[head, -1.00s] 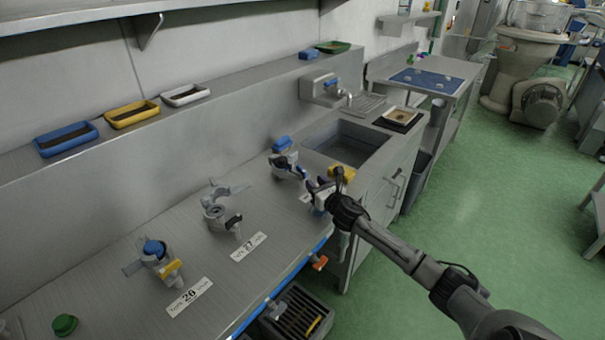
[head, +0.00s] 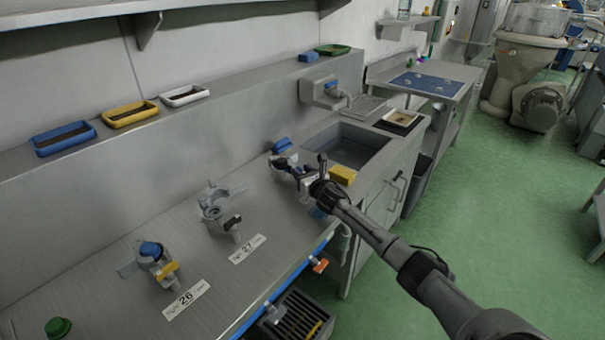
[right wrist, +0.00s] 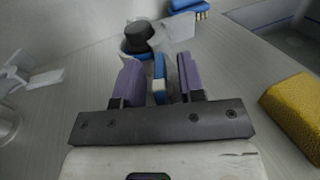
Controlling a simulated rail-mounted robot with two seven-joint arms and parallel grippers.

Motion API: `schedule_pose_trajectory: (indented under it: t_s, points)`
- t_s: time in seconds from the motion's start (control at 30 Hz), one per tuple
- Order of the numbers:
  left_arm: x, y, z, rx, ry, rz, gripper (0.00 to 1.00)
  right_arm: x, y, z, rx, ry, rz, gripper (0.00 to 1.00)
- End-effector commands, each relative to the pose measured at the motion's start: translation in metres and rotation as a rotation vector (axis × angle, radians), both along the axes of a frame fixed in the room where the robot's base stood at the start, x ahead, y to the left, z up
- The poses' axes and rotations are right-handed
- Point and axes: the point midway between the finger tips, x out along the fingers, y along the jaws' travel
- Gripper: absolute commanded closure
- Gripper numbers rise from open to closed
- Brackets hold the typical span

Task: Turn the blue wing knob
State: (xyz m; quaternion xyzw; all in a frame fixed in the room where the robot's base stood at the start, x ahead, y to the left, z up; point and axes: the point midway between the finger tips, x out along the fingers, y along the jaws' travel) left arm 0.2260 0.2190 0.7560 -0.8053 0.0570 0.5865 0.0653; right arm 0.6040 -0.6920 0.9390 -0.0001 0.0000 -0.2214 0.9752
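The blue wing knob (right wrist: 159,70) shows in the right wrist view as a narrow blue wing with a pale near end. It stands edge-on in front of a grey fitting with a dark round cap (right wrist: 139,37). My right gripper (right wrist: 159,75) has its two purple fingers on either side of the wing, with a visible gap on each side, so it is open around the knob. In the head view the right gripper (head: 298,170) reaches the fitting at the bench's far end and hides most of the knob. My left gripper is not in view.
A yellow sponge (head: 342,175) lies right of the gripper, beside the sink (head: 350,150). A blue brush (head: 282,146) is just behind the fitting. Another clamp fitting (head: 214,207) and a blue-capped valve (head: 152,250) stand nearer on the bench. Small trays line the ledge.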

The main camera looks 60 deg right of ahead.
Motion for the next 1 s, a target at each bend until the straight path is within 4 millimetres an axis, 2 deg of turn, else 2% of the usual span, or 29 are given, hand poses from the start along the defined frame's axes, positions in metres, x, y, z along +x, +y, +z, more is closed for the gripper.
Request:
schedule_pose_trajectory:
  t_s: [0.17, 0.53, 0.77, 1.0]
  points:
    - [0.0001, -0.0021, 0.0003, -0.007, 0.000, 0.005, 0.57, -0.0001, 0.0000, 0.0001, 0.000, 0.000, 0.000, 0.65]
    - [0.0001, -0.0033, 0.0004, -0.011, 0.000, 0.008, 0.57, -0.0002, 0.0001, 0.0001, 0.000, 0.000, 0.000, 1.00]
    - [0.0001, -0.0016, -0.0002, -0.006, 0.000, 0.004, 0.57, 0.0001, 0.0007, -0.0004, 0.002, -0.001, -0.013, 1.00]
    - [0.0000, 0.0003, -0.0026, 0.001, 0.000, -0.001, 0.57, 0.0009, 0.0021, -0.0008, 0.003, -0.003, -0.123, 1.00]
